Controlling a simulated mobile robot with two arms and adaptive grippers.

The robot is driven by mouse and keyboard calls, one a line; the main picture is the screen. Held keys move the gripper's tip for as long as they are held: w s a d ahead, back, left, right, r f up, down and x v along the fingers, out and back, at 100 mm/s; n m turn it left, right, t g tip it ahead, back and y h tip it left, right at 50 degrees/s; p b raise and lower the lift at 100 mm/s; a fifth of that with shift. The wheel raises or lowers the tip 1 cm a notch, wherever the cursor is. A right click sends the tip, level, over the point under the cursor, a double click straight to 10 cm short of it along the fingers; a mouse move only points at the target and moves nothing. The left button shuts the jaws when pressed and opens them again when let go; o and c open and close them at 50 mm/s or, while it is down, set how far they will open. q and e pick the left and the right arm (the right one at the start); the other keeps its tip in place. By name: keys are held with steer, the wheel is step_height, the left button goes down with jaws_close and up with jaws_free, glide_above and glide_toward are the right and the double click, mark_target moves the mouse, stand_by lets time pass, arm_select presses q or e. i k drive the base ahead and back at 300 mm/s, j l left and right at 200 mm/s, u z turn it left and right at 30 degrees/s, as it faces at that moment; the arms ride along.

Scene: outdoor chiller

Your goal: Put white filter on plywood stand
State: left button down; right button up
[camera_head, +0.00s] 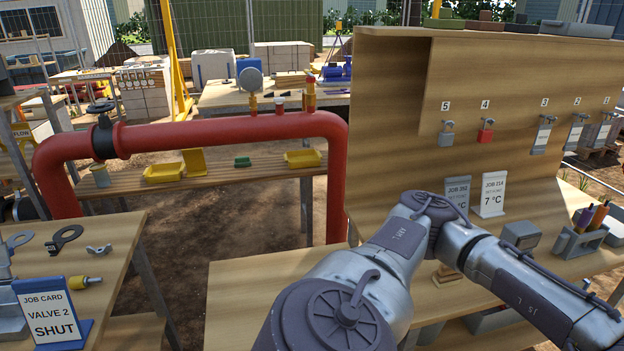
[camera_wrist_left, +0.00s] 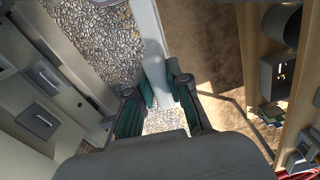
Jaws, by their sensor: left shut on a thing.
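My left gripper (camera_wrist_left: 158,108) shows in the left wrist view, with its dark, green-padded fingers on either side of a pale, smooth cylinder-like thing (camera_wrist_left: 155,74). It fits the white filter, but much of its outline blends into the pale strip behind it. Neither gripper shows in the head view; one of my arms crosses its lower right. A small light-wood piece (camera_head: 447,274), perhaps the plywood stand, is partly hidden behind that arm on the large plywood bench (camera_head: 240,290). I cannot tell the filter's distance from it.
The bench's back panel (camera_head: 400,85) carries hanging padlocks and tags. A red pipe (camera_head: 220,132) arches at left, beside a table with a job card (camera_head: 52,313).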

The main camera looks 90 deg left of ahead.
mark_target(280, 294)
steer(key=u, duration=3)
steer(key=i+l+u, duration=0.3)
steer(key=i+l, duration=0.4)
steer(key=i, duration=0.1)
